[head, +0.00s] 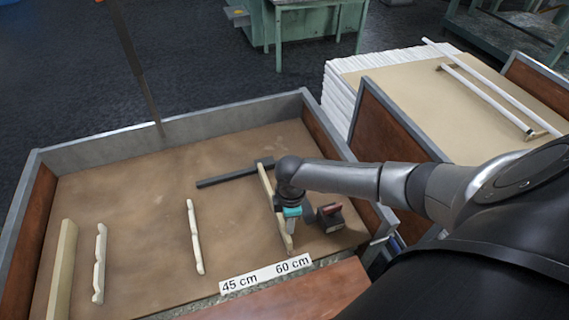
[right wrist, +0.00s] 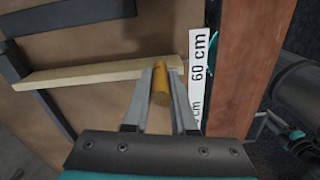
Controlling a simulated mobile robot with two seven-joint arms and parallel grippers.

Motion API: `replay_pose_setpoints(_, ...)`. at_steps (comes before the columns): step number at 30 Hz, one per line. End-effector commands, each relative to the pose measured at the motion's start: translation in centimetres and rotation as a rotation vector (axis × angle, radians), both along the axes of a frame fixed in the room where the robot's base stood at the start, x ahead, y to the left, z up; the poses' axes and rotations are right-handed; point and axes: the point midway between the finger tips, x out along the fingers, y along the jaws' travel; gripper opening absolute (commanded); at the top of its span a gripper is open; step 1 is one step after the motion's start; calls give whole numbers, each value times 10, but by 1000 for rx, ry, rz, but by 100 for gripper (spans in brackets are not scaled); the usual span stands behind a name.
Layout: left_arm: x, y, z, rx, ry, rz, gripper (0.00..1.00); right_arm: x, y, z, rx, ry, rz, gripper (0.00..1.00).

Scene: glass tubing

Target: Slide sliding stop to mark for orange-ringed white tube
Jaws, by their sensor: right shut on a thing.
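The sliding stop (head: 268,188) is a pale wooden bar lying across the right part of the tray. Its near end is beside the "60 cm" on the white mark strip (head: 265,273), which also reads "45 cm". My right gripper (head: 291,212) is over the bar's near half, shut on an orange-brown knob (right wrist: 160,85). In the right wrist view the bar (right wrist: 90,73) runs behind the fingertips, its end close to the 60 cm label (right wrist: 200,70). Two white tubes (head: 487,97) lie on the right-hand table; I cannot make out an orange ring. My left gripper is not in view.
The tray has a grey raised rim (head: 180,135). Notched pale supports (head: 195,237) and a thick wooden bar (head: 61,270) stand on its left. A dark bar (head: 228,175) lies behind the stop, and a red-and-black block (head: 330,216) sits right of it.

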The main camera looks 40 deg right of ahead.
Motion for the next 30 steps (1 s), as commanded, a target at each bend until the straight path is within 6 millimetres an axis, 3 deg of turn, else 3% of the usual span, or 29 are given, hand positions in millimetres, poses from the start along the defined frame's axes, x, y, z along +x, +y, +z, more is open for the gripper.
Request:
replay_pose_setpoints(1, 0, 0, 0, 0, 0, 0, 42, 0, 0, 0, -3, 1, 1, 0)
replay_pose_setpoints(2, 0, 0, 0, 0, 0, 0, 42, 0, 0, 0, -3, 1, 1, 26)
replay_pose_setpoints(9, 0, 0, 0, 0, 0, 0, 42, 0, 0, 0, -2, 1, 1, 53)
replay_pose_setpoints(20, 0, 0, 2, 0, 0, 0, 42, 0, 0, 5, -1, 0, 1, 55)
replay_pose_setpoints(26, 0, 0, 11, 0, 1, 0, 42, 1, 0, 37, -2, -2, 3, 55)
replay_pose_setpoints(30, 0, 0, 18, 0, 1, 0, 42, 1, 0, 70, -1, -4, 3, 55)
